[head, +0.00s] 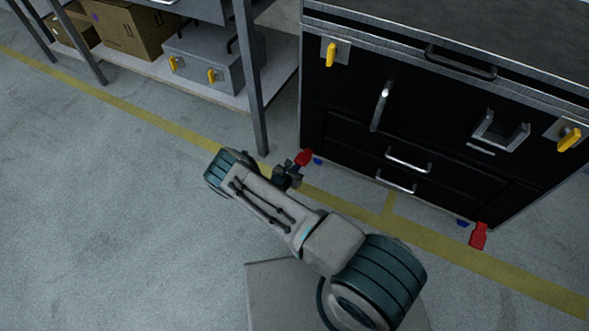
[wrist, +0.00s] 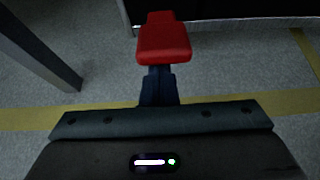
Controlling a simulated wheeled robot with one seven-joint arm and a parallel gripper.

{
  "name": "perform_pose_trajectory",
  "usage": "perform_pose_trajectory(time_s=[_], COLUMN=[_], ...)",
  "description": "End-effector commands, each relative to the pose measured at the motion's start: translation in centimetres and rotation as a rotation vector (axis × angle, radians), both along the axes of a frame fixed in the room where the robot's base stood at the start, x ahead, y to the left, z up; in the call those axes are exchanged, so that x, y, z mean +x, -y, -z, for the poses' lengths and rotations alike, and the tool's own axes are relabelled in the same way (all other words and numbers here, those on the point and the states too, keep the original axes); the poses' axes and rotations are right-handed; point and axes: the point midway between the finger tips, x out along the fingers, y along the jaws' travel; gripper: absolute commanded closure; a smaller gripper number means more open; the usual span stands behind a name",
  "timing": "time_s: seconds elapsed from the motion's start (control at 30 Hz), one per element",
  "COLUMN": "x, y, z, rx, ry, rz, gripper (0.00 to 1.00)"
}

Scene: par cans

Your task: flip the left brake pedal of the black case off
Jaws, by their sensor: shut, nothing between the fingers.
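The black case (head: 345,120) stands at the right in the head view, with yellow latches, metal handles and drawers. Its left brake pedal (head: 304,157) is red and sits low at the case's left front corner. It also shows large in the wrist view as a red pedal (wrist: 164,42). My gripper (head: 292,172) is low beside the pedal in the head view. In the wrist view my gripper's fingers (wrist: 159,82) are shut and empty, their tips at the pedal's near edge. I cannot tell whether they touch it. A second red pedal (head: 478,236) is at the case's right corner.
A shelf post (head: 251,85) stands just left of the pedal. A lower shelf (head: 285,75) holds a grey case (head: 205,60) and cardboard boxes (head: 130,25). A yellow line (head: 130,100) crosses the floor. The floor at the left is clear.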

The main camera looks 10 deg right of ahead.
Motion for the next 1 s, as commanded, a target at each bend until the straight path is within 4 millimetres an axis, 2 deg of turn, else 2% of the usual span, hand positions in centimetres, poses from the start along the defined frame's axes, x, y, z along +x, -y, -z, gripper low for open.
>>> perform_pose_trajectory(time_s=[0.23, 0.3, 0.33, 0.4, 0.6, 0.8, 1.0], x=[-0.4, -0.7, -1.2, -2.3, -5.1, -6.8, -7.2], y=[-0.6, -1.0, -1.6, -2.4, -4.4, -5.6, -5.9], z=[3.6, 4.0, 2.6, 1.6, -0.5, -1.6, -1.8], rx=[0.0, 0.001, 0.002, 0.003, 0.004, 0.004, 0.004], ry=[-0.003, -0.004, -0.004, -0.005, -0.007, -0.007, -0.007], rz=[-0.005, -0.007, -0.009, -0.009, -0.008, -0.005, -0.004], gripper=[1.0, 1.0, 1.0, 1.0, 1.0, 1.0, 1.0])
